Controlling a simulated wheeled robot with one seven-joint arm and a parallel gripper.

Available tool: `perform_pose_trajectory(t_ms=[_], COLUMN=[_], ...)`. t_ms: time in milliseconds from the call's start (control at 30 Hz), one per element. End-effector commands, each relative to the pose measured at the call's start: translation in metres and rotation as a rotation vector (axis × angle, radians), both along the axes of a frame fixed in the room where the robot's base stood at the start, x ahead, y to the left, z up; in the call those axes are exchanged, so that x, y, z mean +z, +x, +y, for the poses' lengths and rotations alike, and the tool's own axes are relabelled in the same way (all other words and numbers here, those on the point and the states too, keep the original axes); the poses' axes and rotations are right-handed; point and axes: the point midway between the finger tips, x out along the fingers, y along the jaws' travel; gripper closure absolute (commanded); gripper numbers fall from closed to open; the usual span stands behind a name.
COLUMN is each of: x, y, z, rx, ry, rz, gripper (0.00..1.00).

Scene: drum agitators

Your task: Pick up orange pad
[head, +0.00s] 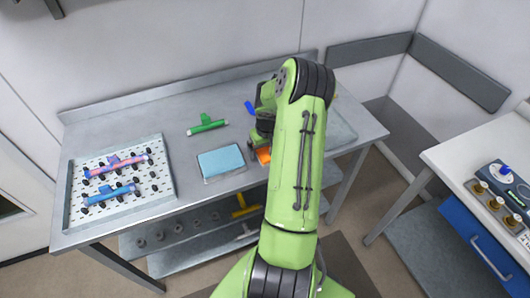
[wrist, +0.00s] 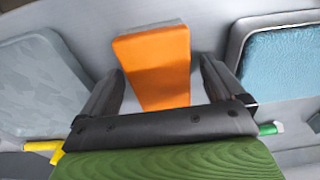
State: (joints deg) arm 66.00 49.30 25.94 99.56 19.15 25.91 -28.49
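The orange pad (wrist: 158,65) is a block that lies on the metal table, between my fingers in the wrist view. In the head view only a small part of the orange pad (head: 264,155) shows beside my arm, which hides the rest. My gripper (wrist: 162,75) is open, with one finger on each side of the pad. A gap shows between the pad and the right finger; the left finger is close to the pad, and I cannot tell whether it touches. In the head view my gripper (head: 262,125) is low over the table, partly hidden by my arm.
A light-blue pad (head: 221,161) lies left of the orange pad. A green tool (head: 207,125) and a blue tool (head: 250,108) lie behind. A perforated tray (head: 150,200) with coloured tools stands at the left. A grey tray (head: 342,130) is right of my arm.

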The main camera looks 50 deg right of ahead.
Motion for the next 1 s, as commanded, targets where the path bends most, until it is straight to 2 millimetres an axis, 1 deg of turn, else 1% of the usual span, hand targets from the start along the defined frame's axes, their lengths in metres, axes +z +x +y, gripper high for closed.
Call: perform_pose_trajectory(t_ms=[33, 300, 367, 567, 633, 667, 767, 800, 900, 1000], x=[0.0, 0.0, 0.0, 0.001, 0.007, 0.012, 0.037, 0.048, 0.073, 0.091], y=[0.0, 0.0, 0.0, 0.0, 0.0, 0.0, 0.001, 0.001, 0.001, 0.0], z=[0.0, 0.0, 0.0, 0.0, -0.001, -0.001, -0.001, -0.001, -0.001, 0.0], rx=[0.0, 0.0, 0.0, 0.0, 0.001, 0.001, 0.002, 0.001, 0.001, 0.0], ry=[0.0, 0.0, 0.0, 0.0, -0.002, -0.003, -0.006, -0.007, -0.005, -0.003], rz=[0.0, 0.0, 0.0, 0.0, -0.001, -0.002, -0.004, -0.003, -0.003, -0.002], gripper=[0.12, 0.53, 0.62, 0.62, 0.62, 0.62, 0.62, 0.62, 0.62, 0.62])
